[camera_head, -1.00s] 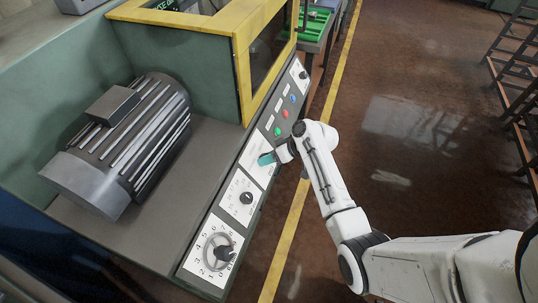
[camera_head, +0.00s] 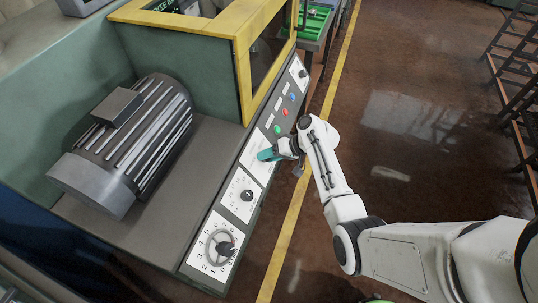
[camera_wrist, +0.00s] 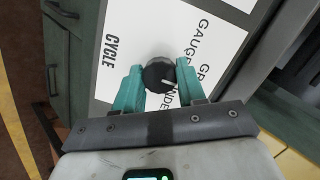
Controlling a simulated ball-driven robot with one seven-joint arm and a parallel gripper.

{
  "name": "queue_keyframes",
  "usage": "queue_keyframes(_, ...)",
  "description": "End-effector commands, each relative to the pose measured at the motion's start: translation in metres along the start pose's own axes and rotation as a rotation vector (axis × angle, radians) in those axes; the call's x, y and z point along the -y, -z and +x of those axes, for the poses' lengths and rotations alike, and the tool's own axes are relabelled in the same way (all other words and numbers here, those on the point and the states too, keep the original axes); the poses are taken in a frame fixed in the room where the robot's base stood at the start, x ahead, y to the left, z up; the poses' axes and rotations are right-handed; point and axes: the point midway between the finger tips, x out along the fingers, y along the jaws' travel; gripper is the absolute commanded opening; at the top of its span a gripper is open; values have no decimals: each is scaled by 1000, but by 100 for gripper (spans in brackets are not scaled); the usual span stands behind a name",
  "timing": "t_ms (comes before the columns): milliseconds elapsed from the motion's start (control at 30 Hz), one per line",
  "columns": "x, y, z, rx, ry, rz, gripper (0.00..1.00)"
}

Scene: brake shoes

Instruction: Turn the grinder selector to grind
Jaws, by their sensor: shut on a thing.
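The grinder selector is a round dark knob (camera_wrist: 157,76) with a pale pointer line, on a white label plate (camera_wrist: 120,28) in the wrist view. The plate reads CYCLE on the left, with GAUGE and partly hidden GRINDER lettering to the right. The pointer line points to the right of the picture, towards the partly covered lettering. My gripper (camera_wrist: 160,70) has its teal fingers on either side of the knob, shut on it. In the head view, my gripper (camera_head: 267,154) is at the sloping control panel (camera_head: 216,208), and its fingers hide the knob.
Nearby on the panel are a green button (camera_head: 277,130), a red button (camera_head: 284,113), a small dial (camera_head: 246,195) and a large dial (camera_head: 225,248). A grey motor (camera_head: 128,140) stands behind.

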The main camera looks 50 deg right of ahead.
Motion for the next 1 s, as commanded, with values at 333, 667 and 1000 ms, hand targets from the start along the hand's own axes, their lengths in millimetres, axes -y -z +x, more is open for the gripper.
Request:
queue_keyframes(333, -1, 0, 0, 0, 0, 6, 9)
queue_keyframes(667, 0, 0, 0, 0, 0, 5, 65)
queue_keyframes(1000, -1, 0, -6, -2, 0, 5, 65)
